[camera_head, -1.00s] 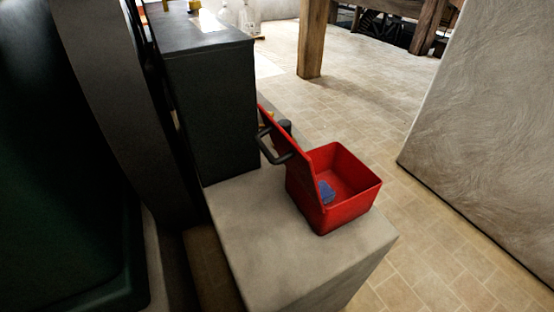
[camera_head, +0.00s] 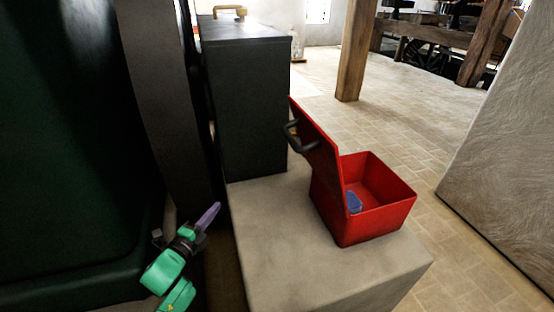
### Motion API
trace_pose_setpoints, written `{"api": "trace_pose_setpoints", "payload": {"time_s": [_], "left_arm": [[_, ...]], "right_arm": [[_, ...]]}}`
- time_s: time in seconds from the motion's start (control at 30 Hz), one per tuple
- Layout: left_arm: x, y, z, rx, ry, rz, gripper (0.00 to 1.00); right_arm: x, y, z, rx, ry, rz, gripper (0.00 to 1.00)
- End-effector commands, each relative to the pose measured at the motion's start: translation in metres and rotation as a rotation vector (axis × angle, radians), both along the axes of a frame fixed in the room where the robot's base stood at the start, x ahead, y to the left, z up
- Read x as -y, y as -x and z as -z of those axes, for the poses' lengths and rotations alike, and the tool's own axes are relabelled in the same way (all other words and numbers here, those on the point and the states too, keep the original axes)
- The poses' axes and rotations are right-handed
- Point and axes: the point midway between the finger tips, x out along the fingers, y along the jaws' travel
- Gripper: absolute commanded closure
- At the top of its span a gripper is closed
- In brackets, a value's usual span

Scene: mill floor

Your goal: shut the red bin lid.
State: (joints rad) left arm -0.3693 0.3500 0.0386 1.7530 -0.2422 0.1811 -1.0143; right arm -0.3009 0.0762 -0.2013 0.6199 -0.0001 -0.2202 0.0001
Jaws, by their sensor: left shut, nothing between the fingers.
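The red bin (camera_head: 379,222) sits on a pale stone block, right of the middle of the head view. Its red lid (camera_head: 325,157) stands open, tilted up and back on the bin's left side. A dark handle (camera_head: 299,139) is on the lid's outer face, facing left. A small blue thing (camera_head: 354,203) lies inside the bin, partly hidden by the lid. My left gripper (camera_head: 209,215) is at the lower left, shut and empty. It is left of the stone block, apart from the bin and lid. My right gripper is not in view.
The stone block (camera_head: 284,248) has bare top left of the bin. A dark cabinet (camera_head: 246,111) stands behind it. A large dark green body (camera_head: 62,140) fills the left side. A wooden post (camera_head: 356,52) and a pale wall (camera_head: 509,150) stand beyond open tiled floor.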

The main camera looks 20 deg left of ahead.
Motion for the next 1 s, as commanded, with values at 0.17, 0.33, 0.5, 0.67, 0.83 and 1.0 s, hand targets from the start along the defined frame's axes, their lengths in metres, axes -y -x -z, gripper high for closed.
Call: {"api": "trace_pose_setpoints", "payload": {"time_s": [0.17, 0.33, 0.5, 0.67, 0.83, 1.0], "left_arm": [[0.048, 0.035, -0.145, 0.741, -0.71, 0.259, 1.0], [0.08, 0.086, -0.19, 1.16, -1.032, 0.329, 1.0], [0.093, 0.085, -0.202, 1.199, -1.054, 0.331, 1.0], [0.117, 0.071, -0.22, 1.199, -1.051, 0.33, 1.0], [0.144, 0.053, -0.239, 1.197, -1.049, 0.329, 1.0], [0.17, 0.037, -0.255, 1.194, -1.048, 0.329, 1.0]], "right_arm": [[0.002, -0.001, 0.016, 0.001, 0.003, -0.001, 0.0], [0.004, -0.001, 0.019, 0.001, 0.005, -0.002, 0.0], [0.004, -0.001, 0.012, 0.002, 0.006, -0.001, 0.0], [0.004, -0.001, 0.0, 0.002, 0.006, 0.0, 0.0], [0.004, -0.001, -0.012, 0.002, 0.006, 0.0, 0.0], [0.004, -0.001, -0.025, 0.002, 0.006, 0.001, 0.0]]}}
